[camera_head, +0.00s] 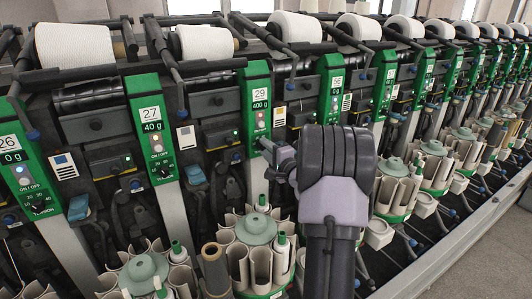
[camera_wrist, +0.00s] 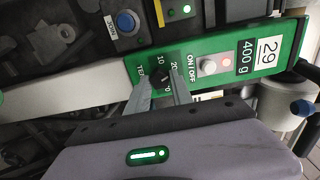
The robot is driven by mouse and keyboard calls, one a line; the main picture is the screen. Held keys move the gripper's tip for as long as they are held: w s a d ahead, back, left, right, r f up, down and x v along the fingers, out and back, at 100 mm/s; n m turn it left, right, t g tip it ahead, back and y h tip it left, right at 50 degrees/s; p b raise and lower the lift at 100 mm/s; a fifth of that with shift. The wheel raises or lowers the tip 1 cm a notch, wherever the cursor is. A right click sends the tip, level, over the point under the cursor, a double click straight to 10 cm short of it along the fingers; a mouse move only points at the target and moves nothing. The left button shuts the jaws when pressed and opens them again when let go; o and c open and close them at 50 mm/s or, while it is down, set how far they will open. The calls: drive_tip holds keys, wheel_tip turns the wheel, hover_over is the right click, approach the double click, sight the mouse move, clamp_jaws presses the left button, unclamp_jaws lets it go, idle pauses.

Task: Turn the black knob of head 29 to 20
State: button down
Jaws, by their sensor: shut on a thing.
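The black knob (camera_wrist: 159,75) of head 29 sits on the green panel (camera_wrist: 117,76) in the wrist view, with the numbers 10 and 20 printed beside it. My gripper (camera_wrist: 163,85) is shut on the knob, one finger on each side. The knob's pointer is too small to read. The label 29 (camera_wrist: 268,50), a 400 g display and an ON/OFF button (camera_wrist: 208,66) are on the same panel. In the head view, the head 29 panel (camera_head: 257,95) stands left of my arm, and my gripper (camera_head: 264,146) reaches its lower end, where the knob is hidden.
Neighbouring panels 27 (camera_head: 152,125) and 26 (camera_head: 24,165) stand to the left, with more heads to the right. Below are green-based carousels (camera_head: 257,230) of white tubes. A blue button (camera_wrist: 126,21) sits beside the panel. Grey floor is free at lower right.

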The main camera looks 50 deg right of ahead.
drive_tip(key=shift+n, duration=0.6)
drive_tip(key=c, duration=1.1)
unclamp_jaws()
drive_tip(key=p+v, duration=0.2)
drive_tip(key=v, duration=1.5)
drive_tip(key=shift+s, duration=0.2)
